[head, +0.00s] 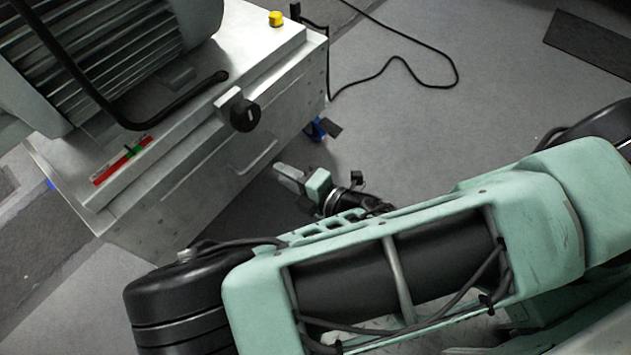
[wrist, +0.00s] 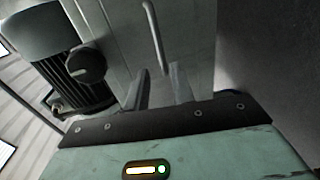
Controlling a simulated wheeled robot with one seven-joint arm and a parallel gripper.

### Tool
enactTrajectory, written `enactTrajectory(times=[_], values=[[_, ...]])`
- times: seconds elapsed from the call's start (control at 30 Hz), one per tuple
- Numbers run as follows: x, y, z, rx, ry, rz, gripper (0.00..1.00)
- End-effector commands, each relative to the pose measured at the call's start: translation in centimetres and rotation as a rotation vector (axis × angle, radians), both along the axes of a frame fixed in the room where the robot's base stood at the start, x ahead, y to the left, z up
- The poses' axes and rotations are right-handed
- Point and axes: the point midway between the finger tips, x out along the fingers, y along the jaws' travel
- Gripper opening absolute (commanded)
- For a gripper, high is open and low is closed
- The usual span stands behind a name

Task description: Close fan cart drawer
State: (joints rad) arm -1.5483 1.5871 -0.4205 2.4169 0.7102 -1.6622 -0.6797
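The fan cart (head: 215,140) is a silver metal box on the left of the head view. Its side panel bears a thin bar handle (head: 258,158), which also shows in the wrist view (wrist: 155,35). I cannot clearly tell how far the drawer stands out. My gripper (head: 287,176) is beside that panel, near the handle and apart from it. In the wrist view its two fingers (wrist: 160,88) point toward the panel below the handle, with an empty gap between them. My arm hides part of the cart's lower side.
A grey finned motor (head: 120,50) sits on the cart top, with a black knob (head: 242,114) at the edge and a yellow cap (head: 276,18) at the far corner. A black cable (head: 420,62) lies on the floor. The grey floor (head: 480,110) beyond is mostly clear.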

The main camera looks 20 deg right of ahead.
Motion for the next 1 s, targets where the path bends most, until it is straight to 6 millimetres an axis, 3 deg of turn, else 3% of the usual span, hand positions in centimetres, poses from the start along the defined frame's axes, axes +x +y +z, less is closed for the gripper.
enactTrajectory(times=[0.2, 0.4, 1.0], values=[[-3.8, -2.6, 1.2, -0.004, 0.002, 0.001, 0.25], [-5.6, -3.8, 1.5, 0.000, 0.001, 0.001, 0.25], [-6.0, -4.0, 1.5, 0.001, -0.001, 0.001, 0.25]])
